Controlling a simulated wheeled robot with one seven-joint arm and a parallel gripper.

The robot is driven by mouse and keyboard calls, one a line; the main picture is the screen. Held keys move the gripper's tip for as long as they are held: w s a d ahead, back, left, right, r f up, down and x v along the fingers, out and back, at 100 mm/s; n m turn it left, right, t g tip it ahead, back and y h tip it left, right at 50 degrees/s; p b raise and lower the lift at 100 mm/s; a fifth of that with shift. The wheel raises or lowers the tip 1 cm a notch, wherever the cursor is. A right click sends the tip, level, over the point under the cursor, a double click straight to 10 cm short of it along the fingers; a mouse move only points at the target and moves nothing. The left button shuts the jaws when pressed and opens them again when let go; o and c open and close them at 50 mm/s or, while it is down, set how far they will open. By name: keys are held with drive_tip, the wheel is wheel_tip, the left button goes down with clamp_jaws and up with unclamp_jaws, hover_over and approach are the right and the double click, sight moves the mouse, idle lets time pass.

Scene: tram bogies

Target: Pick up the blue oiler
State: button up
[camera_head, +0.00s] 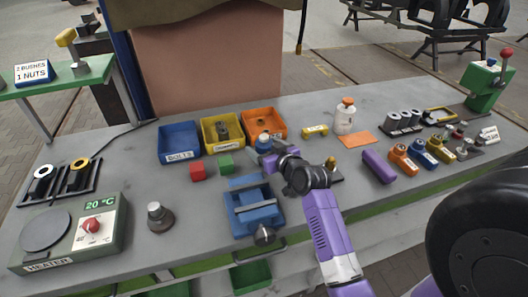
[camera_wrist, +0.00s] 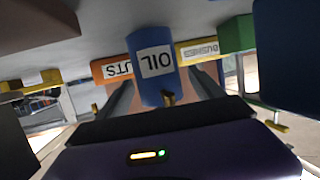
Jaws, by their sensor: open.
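The blue oiler (camera_wrist: 152,60) is a blue cylinder with a white OIL label, and it appears upside down in the wrist view. A small brass-coloured part shows at its lower end in that picture. In the head view the blue oiler (camera_head: 263,142) stands in front of the orange bin, partly hidden by my gripper (camera_head: 268,154). In the wrist view my gripper (camera_wrist: 163,92) is open, with one finger on each side of the oiler's outline. I cannot tell whether the fingers touch it.
Blue, yellow and orange bins (camera_head: 272,119) stand behind. Red and green blocks (camera_head: 226,164) lie to the left, and a blue vise (camera_head: 254,210) stands nearer. A white bottle (camera_head: 345,117) stands to the right. Several labelled coloured items (camera_head: 422,154) stand farther right.

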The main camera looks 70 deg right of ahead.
drive_tip(key=shift+c, duration=0.5)
drive_tip(key=c, duration=1.4)
drive_tip(key=shift+c, duration=0.4)
drive_tip(key=shift+r, duration=0.1)
